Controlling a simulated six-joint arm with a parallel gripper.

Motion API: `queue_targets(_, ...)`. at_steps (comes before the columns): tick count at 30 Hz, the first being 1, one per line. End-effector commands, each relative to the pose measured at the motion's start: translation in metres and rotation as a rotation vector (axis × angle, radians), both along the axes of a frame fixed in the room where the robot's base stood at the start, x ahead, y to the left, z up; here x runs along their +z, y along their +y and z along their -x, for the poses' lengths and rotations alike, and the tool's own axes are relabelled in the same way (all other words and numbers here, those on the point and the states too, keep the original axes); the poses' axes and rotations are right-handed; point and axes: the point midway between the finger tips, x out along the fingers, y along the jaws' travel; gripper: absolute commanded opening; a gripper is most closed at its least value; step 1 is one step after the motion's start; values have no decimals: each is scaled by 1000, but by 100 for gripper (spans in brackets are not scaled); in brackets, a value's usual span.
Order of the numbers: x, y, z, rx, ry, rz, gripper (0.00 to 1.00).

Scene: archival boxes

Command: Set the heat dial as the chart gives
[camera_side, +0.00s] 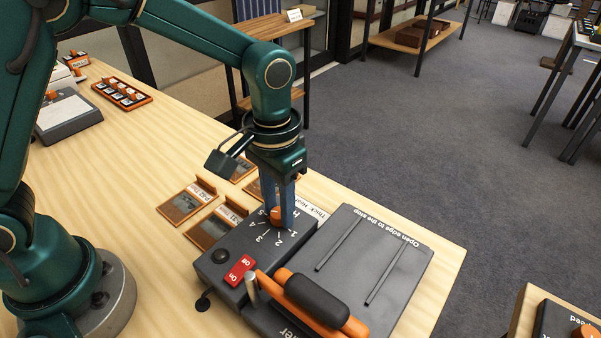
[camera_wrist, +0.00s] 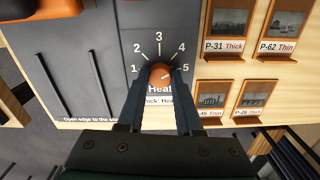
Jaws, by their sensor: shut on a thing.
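The orange heat dial (camera_wrist: 160,73) sits on the dark grey machine (camera_side: 225,252), ringed by the numbers 1 to 5. It also shows in the side view (camera_side: 276,214). A pale mark on it seems to lean toward the 5, but it is too small to be sure. My gripper (camera_wrist: 160,84) points down, its two blue fingers shut on the dial from either side; they also show in the side view (camera_side: 281,217). A white chart card (camera_side: 317,207) beside the machine reads "Thick: Hea…"; my fingers hide the rest in the wrist view (camera_wrist: 158,101).
The machine has a red On/Off switch (camera_side: 239,270), a black-gripped orange handle (camera_side: 318,301) and a flat bed marked "Open edge to the stop" (camera_side: 385,262). Framed photos labelled Thick or Thin stand close by, including P-31 (camera_wrist: 225,24) and P-62 (camera_wrist: 283,24). The table's left side has free room.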

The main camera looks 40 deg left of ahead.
Motion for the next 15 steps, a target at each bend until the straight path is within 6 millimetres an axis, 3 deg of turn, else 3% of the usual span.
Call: queue_targets(15, 1, 0, 0, -289, -1, 1, 0)
